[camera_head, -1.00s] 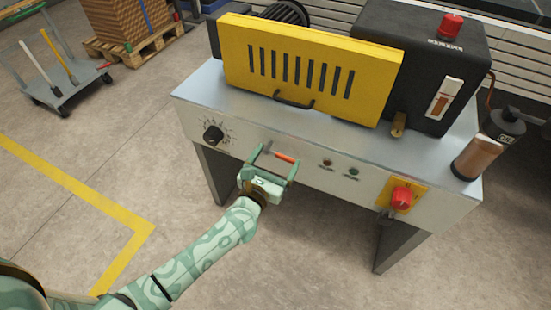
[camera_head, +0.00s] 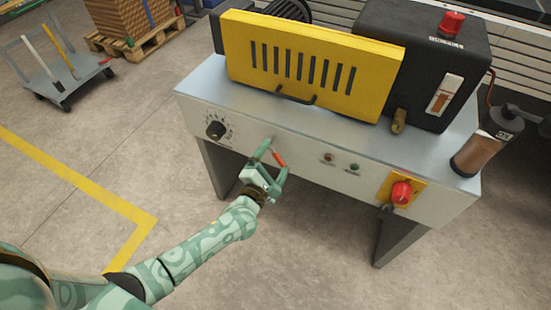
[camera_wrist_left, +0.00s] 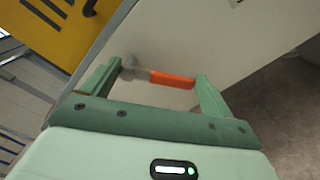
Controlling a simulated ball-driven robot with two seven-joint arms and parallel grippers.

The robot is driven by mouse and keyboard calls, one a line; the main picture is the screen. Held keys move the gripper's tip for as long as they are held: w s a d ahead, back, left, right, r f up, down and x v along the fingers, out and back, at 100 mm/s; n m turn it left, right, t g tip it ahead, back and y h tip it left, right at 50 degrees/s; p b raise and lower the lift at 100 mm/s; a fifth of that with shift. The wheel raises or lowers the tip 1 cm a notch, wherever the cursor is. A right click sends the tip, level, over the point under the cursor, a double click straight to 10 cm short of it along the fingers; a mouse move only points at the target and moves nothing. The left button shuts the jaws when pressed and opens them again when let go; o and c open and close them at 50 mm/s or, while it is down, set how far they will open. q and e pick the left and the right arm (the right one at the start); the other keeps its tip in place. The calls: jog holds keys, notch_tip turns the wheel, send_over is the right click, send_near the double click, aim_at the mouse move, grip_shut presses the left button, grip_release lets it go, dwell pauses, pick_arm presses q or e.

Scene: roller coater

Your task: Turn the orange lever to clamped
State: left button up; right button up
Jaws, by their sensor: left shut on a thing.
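The orange lever (camera_head: 279,159) is on the front panel of the roller coater (camera_head: 320,152), between the black knob and the small indicator lights. It slants steeply down to the right in the head view. In the left wrist view the orange grip of the lever (camera_wrist_left: 172,79) and its grey metal hub end lie between the two green fingers. My left gripper (camera_head: 275,161) is shut on the lever and turned at a slant with it. The panel's clamped marking cannot be read. My right gripper is not in view.
The black knob (camera_head: 215,130) is left of the lever. A red switch on a yellow plate (camera_head: 401,192) is to the right. The yellow guard (camera_head: 310,65) stands above. Open floor lies in front of the machine.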

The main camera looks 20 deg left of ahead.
pick_arm(q)
jog(key=m, duration=0.2)
jog(key=shift+a+f+m, duration=0.35)
jog(key=shift+m, duration=0.05)
jog(key=shift+a+f+m+p, duration=0.15)
jog(key=shift+a+m+p, duration=0.2)
jog(key=shift+m, duration=0.65)
jog(key=shift+a+f+m, duration=0.15)
jog(key=shift+a+m, duration=0.05)
jog(key=shift+m, duration=0.7)
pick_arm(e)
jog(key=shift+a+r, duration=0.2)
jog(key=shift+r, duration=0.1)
pick_arm(q)
jog(key=o, duration=1.2)
jog(key=s+p, duration=0.5)
jog(key=s, duration=1.1)
jog(key=shift+s+a, duration=0.2)
jog(key=shift+a, duration=0.15)
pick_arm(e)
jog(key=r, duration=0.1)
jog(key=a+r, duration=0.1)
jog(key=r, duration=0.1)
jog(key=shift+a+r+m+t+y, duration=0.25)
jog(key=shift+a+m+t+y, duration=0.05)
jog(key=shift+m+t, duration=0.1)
